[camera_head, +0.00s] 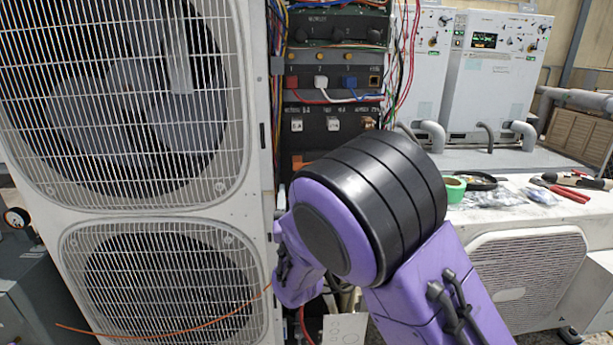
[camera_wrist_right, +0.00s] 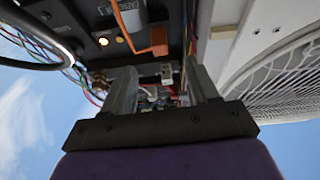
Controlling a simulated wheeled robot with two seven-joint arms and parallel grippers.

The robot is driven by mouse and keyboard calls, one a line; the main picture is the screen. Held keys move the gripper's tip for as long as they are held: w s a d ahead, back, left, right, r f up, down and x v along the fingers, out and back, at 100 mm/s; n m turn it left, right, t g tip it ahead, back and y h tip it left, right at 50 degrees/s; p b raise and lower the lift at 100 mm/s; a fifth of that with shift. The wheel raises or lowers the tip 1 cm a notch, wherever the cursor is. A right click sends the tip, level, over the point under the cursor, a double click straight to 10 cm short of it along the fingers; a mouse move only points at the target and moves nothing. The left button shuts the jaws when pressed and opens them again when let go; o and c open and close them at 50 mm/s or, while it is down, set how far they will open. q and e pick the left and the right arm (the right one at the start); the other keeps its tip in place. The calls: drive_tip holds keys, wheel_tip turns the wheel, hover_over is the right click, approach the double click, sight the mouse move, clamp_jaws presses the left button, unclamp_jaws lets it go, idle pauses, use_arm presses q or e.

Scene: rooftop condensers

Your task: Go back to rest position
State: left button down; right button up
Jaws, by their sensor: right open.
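My right arm, purple with a black ribbed joint, comes in from the lower right of the head view and bends in front of the open electrical panel (camera_head: 335,75). Its gripper is hidden in that view. In the right wrist view my right gripper (camera_wrist_right: 160,82) is open, with its two grey fingers apart and nothing seen held between them. Wires and small terminals of the panel show beyond the fingers. My left gripper is in neither view.
A large condenser with two fan grilles (camera_head: 160,280) stands close on the left. An orange wire (camera_head: 190,329) runs across its lower grille. White control cabinets (camera_head: 490,75) stand at the back right. Pliers (camera_head: 568,192) and small parts lie on a white unit's top at the right.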

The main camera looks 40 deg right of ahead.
drive_tip(key=s+a+f+g+y+p, duration=0.1)
drive_tip(key=s+f+g+y+p, duration=0.3)
drive_tip(key=f, duration=0.8)
drive_tip(key=s+a+f+g+y+p, duration=0.2)
drive_tip(key=s+f+g+y, duration=0.3)
drive_tip(key=f, duration=0.7)
drive_tip(key=s+f+g+p, duration=0.2)
drive_tip(key=s+f, duration=0.3)
drive_tip(key=s, duration=0.8)
drive_tip(key=s+a+f+g+p, duration=0.1)
drive_tip(key=s+f+g+p, duration=0.2)
drive_tip(key=s, duration=1)
wheel_tip(320, 180, down, 2)
drive_tip(key=shift+f+g+p, duration=0.25)
drive_tip(key=shift+g+p, duration=0.05)
drive_tip(key=shift+g, duration=0.6)
